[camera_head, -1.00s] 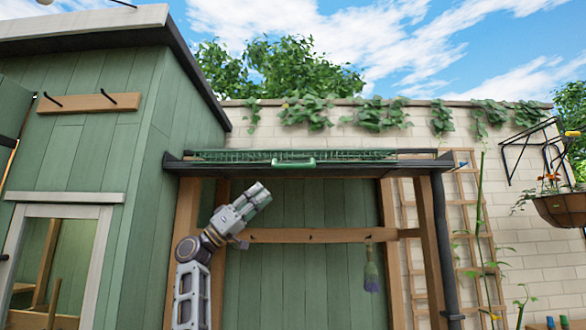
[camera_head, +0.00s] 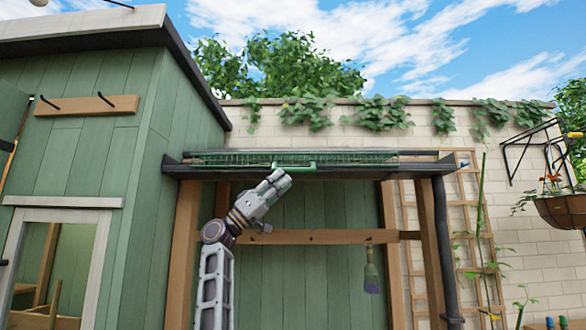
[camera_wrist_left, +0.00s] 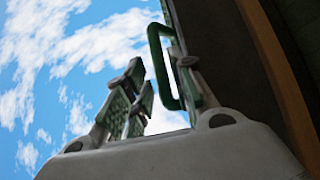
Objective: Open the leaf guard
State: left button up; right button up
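The leaf guard (camera_head: 230,157) is a long green mesh strip lying along the dark gutter at the roof edge in the head view. It looks closed, flat on the gutter. Its green handle (camera_head: 306,168) sticks out at the front middle. My left gripper (camera_head: 280,178) is just below the handle's left part, reaching up from the lower left. In the left wrist view the handle (camera_wrist_left: 154,55) stands between the open fingers (camera_wrist_left: 160,88), seemingly without either finger closed on it. Whether a finger touches it I cannot tell. My right gripper is not in view.
The dark gutter (camera_head: 400,168) runs above wooden posts (camera_head: 186,240) and a cross rail (camera_head: 330,237) with a hanging brush (camera_head: 371,275). A green shed wall (camera_head: 185,110) is close on the left. A downpipe (camera_head: 446,250) and trellis stand right. Below the gutter is free room.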

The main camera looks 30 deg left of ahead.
aim_at(293, 170)
pick_arm(q)
jog(key=p+x, duration=0.1)
jog(key=x, duration=0.3)
jog(key=shift+d+r, duration=0.1)
jog(key=shift+r, duration=0.1)
jog(key=shift+w+d+r, duration=0.3)
jog(key=shift+p, duration=0.3)
grip_shut()
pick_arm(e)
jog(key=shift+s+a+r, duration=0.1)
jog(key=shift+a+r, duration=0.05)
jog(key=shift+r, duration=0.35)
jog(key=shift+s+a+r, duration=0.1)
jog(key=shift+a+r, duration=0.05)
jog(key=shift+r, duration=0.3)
